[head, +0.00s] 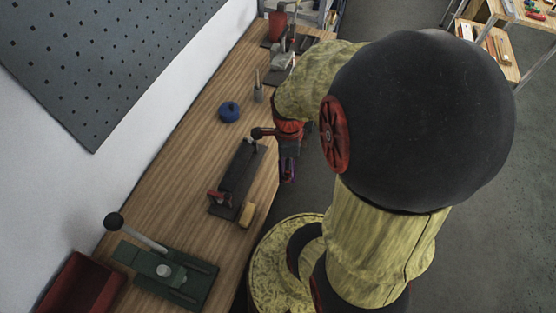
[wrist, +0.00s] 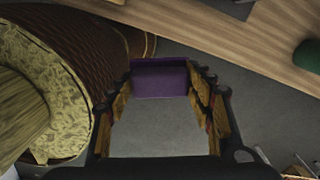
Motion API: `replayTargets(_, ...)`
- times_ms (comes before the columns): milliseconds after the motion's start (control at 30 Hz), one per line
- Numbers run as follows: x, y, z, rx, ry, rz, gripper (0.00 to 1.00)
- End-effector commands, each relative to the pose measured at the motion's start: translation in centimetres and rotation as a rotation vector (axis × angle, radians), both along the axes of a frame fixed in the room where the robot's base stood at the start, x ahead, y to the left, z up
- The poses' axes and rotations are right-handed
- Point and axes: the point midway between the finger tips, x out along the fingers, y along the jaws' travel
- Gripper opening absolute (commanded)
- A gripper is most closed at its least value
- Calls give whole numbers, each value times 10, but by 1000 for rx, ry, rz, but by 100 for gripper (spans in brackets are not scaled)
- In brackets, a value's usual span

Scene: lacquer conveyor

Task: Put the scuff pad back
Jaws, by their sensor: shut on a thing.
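A purple block, which I take to be the scuff pad (wrist: 160,80), is between the fingertips of my gripper (wrist: 163,84) in the wrist view. Its flat purple face shows, with grey floor behind it. My arm hides part of the bench's far end.
The bench (head: 190,140) holds a dark fixture (head: 238,180) with a red clamp, a yellow block (head: 247,214), a blue round object (head: 229,111), a green lever tool (head: 170,272) and a red bin (head: 80,285). Bare wood lies between them. A shelf (head: 500,60) stands far right.

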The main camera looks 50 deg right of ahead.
Motion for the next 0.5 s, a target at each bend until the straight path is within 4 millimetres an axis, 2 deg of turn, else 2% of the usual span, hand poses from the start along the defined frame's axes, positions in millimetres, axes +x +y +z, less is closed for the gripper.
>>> replayTargets(67,-10,8,-4,-1,-1,13,32)
replayTargets(167,-10,9,-7,-1,-1,30,32)
replayTargets(267,1,4,-14,1,1,40,32)
replayTargets(500,45,-17,-37,2,2,40,32)
